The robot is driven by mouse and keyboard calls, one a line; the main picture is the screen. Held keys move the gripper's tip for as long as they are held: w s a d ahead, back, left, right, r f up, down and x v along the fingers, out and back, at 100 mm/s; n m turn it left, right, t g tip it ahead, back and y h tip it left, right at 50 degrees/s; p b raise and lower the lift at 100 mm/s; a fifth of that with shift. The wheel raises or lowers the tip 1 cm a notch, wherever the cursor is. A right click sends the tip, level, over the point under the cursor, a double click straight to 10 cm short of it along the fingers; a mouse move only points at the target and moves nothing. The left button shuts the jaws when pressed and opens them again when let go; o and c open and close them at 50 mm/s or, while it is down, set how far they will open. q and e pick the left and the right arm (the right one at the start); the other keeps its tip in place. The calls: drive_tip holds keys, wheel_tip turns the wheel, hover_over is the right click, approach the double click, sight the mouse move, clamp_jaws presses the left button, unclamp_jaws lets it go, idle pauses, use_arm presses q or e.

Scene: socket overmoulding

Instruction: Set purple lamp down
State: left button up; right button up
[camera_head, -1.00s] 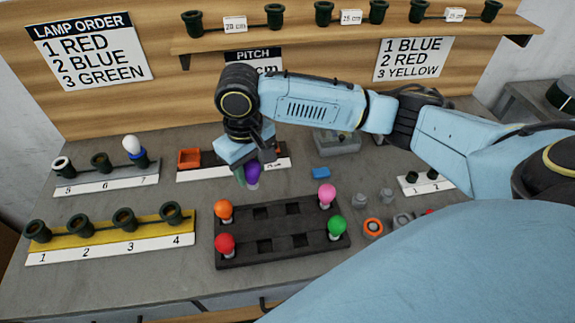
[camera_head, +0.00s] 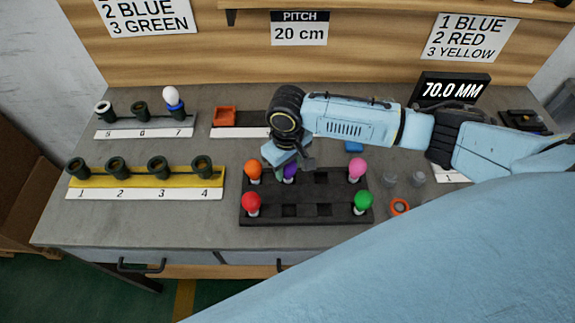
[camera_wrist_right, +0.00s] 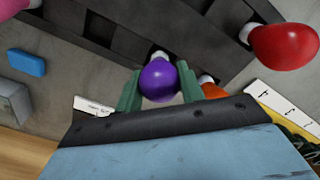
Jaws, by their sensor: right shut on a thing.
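The purple lamp (camera_wrist_right: 159,80) is between the green fingers of my right gripper (camera_wrist_right: 158,92) in the right wrist view. My right gripper (camera_head: 288,171) is shut on it, at the back row of the black lamp tray (camera_head: 305,222). The lamp's base is at a square pocket of the tray, beside the orange lamp (camera_head: 253,169). I cannot tell whether the base rests fully in the pocket. In the head view the purple lamp (camera_head: 290,172) is mostly hidden by the gripper. My left gripper is not in view.
A red lamp (camera_head: 251,204), a pink lamp (camera_head: 357,168) and a green lamp (camera_head: 364,201) stand in the tray. A yellow socket strip (camera_head: 145,181) is at the left. A white lamp (camera_head: 171,96) stands in a socket behind it. A blue block (camera_head: 354,146) lies behind the tray.

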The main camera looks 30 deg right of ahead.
drive_tip(key=o, duration=1)
drive_tip(key=shift+o, duration=0.2)
wheel_tip(320, 180, up, 12)
drive_tip(key=shift+r+p, duration=0.1)
drive_tip(key=shift+p, duration=1.15)
